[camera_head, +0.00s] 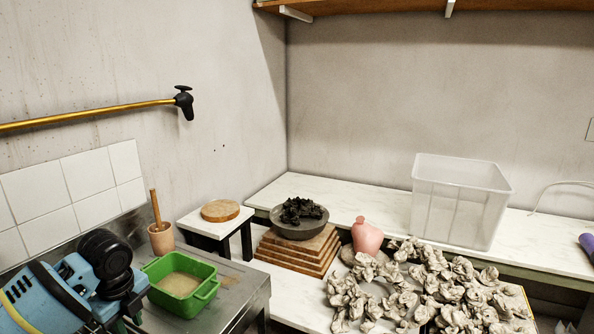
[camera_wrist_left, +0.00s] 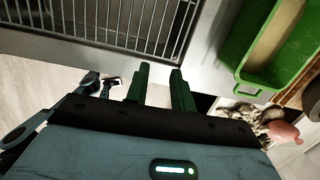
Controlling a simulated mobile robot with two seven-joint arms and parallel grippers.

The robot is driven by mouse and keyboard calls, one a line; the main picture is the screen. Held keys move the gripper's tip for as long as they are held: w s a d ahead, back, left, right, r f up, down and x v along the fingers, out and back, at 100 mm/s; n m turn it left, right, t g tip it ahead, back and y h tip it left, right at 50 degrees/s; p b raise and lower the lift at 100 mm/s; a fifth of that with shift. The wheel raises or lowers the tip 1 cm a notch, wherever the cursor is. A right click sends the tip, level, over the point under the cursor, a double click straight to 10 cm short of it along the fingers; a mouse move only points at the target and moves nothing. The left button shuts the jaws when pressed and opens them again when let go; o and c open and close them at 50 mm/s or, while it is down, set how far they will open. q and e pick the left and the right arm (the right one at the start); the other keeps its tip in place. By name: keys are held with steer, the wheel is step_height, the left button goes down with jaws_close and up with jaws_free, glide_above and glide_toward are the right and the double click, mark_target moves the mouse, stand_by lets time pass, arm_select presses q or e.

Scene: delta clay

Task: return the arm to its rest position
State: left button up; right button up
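My left arm (camera_head: 75,290), blue and black, comes in at the lower left of the head view, in front of the metal counter.
A green tub (camera_head: 181,285) stands on the counter (camera_head: 236,287), right of my left arm, with a mortar (camera_head: 161,238) behind. A dark bowl (camera_head: 300,222) on stacked boards, a pink vase (camera_head: 366,236), clay lumps (camera_head: 440,290) and a clear bin (camera_head: 460,200) lie farther right.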

arm_select(q)
steer(key=shift+n, duration=0.7)
steer(key=d+f, duration=0.2)
steer(key=s+d+f, duration=0.1)
steer(key=f, duration=0.1)
steer(key=s+d+f, duration=0.1)
steer(key=d+f, duration=0.1)
steer(key=f, duration=0.1)
steer(key=shift+s+d, duration=0.15)
steer(key=shift+d, duration=0.2)
steer(key=s+d+f+n+h, duration=0.2)
steer(key=s+d+f+n, duration=0.3)
steer(key=s+d+f, duration=0.5)
steer(key=s+a+n+t, duration=0.1)
steer(key=s+a+n, duration=0.1)
steer(key=s+n, duration=1.55)
steer(key=w+d+f+m+t, duration=0.1)
steer(key=f+m+t, duration=0.1)
steer(key=f, duration=0.3)
steer(key=w+d+f+m+t, duration=0.1)
steer(key=w+f+m+t, duration=0.1)
steer(key=f+t, duration=0.3)
steer(key=shift+d+h, duration=0.4)
